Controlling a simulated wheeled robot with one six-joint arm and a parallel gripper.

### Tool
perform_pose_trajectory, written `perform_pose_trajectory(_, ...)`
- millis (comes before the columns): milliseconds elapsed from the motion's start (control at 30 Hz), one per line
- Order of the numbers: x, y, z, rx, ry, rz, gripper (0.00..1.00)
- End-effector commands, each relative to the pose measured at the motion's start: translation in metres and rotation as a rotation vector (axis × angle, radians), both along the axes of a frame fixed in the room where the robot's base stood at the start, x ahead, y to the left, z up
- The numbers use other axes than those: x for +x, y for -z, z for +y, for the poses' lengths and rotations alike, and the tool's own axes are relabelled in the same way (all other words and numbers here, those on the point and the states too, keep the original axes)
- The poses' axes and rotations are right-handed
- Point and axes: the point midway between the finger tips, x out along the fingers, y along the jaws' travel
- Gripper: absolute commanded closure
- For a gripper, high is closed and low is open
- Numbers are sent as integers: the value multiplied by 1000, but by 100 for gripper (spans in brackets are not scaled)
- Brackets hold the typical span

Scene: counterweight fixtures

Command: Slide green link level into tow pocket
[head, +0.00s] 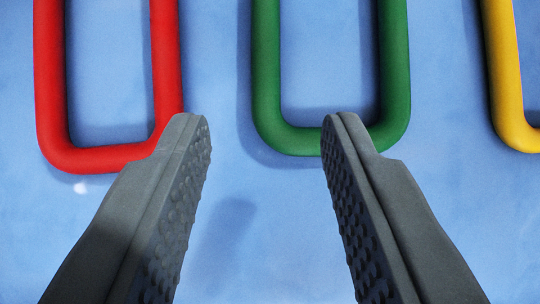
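The green link (266,75) is a rounded rectangular loop in the upper middle of the head view. Its near end shows and its far end is cut off by the top edge. It casts a shadow on the blue surface. My gripper (268,130) is open and empty, with its dark ridged fingers spread wide. In the picture the right fingertip overlaps the link's lower right corner, and the left fingertip is to the left of the link. I cannot tell whether the right finger touches it. No tow pocket is in view.
A red link (50,80) lies at the upper left, its lower right corner behind my left fingertip. A yellow link (503,75) is cut off at the right edge. The blue surface (265,220) between my fingers is bare.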

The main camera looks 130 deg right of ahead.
Motion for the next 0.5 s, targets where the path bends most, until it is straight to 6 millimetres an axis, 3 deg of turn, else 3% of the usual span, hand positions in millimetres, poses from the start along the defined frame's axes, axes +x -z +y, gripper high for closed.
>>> perform_pose_trajectory(500, 28, 38, 9, -1, 0, 2, 64)
